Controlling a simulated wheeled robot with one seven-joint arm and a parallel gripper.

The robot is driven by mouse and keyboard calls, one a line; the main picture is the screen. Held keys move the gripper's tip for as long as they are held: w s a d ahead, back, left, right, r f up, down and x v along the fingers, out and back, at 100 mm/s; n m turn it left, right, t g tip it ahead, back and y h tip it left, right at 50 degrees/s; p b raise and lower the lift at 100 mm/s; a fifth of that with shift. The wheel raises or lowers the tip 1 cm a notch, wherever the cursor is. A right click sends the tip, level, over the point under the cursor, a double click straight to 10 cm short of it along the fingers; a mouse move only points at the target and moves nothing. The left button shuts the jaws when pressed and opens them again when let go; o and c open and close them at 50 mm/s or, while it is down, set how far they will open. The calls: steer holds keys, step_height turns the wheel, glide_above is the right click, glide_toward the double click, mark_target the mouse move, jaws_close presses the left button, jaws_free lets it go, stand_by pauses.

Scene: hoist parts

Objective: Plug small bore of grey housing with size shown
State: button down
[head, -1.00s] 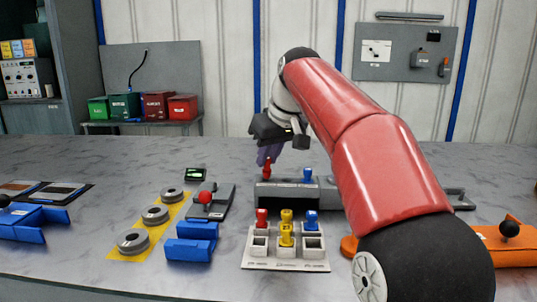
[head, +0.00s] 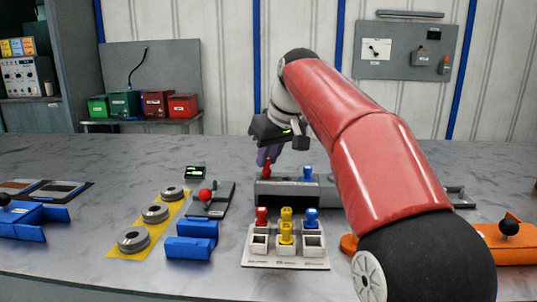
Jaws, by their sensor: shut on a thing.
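The grey housing (head: 285,190) lies behind the plug tray, partly hidden by my arm on its right. My gripper (head: 267,160), with purple fingers, is over the housing's left end, shut on a red plug (head: 266,172). The red plug is upright at the top of the housing; I cannot tell how deep it sits in a bore. A blue plug (head: 307,173) stands upright on the housing to the right. A small display with green marks (head: 195,172) stands left of the housing; its reading is too small to read.
The pale tray (head: 286,263) in front holds red (head: 262,215), yellow (head: 286,233) and blue (head: 311,218) plugs; some square sockets are empty. Grey rings (head: 155,213) on a yellow strip, a blue block (head: 190,240) and a red-knobbed fixture (head: 207,197) stand to the left.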

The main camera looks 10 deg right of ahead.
steer(key=shift+f+b, duration=0.4)
steer(key=shift+f, duration=0.3)
stand_by(0.7)
steer(key=shift+f+p, duration=0.25)
steer(key=shift+p, duration=0.15)
stand_by(2.8)
steer(key=c, duration=1.3)
jaws_free()
steer(key=shift+o, duration=0.2)
step_height(320, 180, up, 3)
steer(key=p, duration=0.2)
steer(key=shift+p, duration=0.4)
steer(key=shift+r+p, duration=0.3)
steer(key=shift+r, duration=1.7)
